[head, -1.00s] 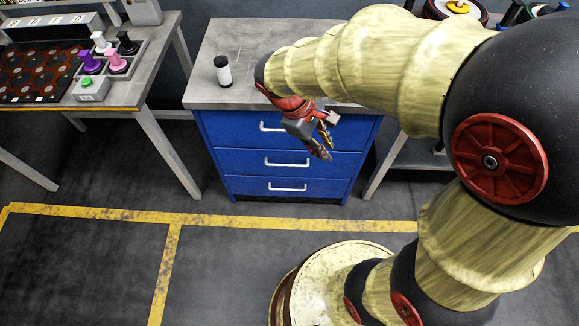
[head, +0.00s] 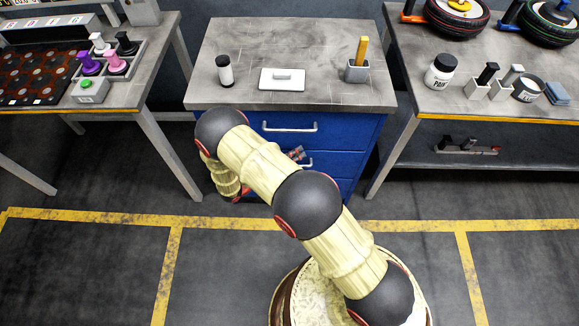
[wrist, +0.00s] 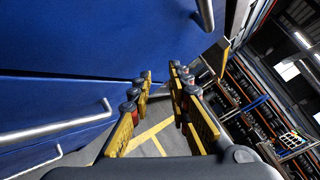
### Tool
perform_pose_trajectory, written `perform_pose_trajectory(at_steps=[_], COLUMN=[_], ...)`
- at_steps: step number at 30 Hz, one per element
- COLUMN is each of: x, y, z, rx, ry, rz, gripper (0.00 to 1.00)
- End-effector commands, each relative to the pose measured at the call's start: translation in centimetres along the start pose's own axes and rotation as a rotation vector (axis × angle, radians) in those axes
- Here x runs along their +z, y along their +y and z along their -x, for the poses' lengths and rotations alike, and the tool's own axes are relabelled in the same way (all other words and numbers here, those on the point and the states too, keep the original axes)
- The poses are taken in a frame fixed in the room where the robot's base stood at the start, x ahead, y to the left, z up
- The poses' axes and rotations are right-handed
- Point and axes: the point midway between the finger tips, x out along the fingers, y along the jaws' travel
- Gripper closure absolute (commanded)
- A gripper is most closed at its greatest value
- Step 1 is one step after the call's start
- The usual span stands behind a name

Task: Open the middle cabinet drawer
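The blue cabinet (head: 352,135) stands under a grey worktop, its drawer fronts looking shut. The top drawer's silver handle (head: 290,128) is clear in the head view. The middle drawer's handle (head: 307,163) is partly hidden by my arm, and the bottom drawer is mostly hidden. In the wrist view blue drawer fronts fill the left side; the handle between the other two, apparently the middle one (wrist: 60,131), lies left of my gripper (wrist: 161,74). The yellow fingers are apart with floor showing between them, close to the fronts and not around a handle. The head view mostly hides my gripper behind my arm.
The worktop holds a black-and-white bottle (head: 225,71), a white lidded block (head: 282,79) and a grey cup (head: 357,71). A table with coloured pegs (head: 115,62) stands left; one with tyres (head: 457,17) stands right. Yellow-lined floor (head: 215,220) before the cabinet is open.

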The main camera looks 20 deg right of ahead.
Motion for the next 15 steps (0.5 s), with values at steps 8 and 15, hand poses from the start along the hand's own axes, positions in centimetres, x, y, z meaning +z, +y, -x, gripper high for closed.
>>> perform_pose_trajectory(at_steps=[8,15], x=[-6.6,-10.0], y=[9.1,12.5], z=[3.4,5.4], rx=[0.028,0.024], ry=[-0.376,-0.563], rz=[0.377,0.536], gripper=[0.81,0.81])
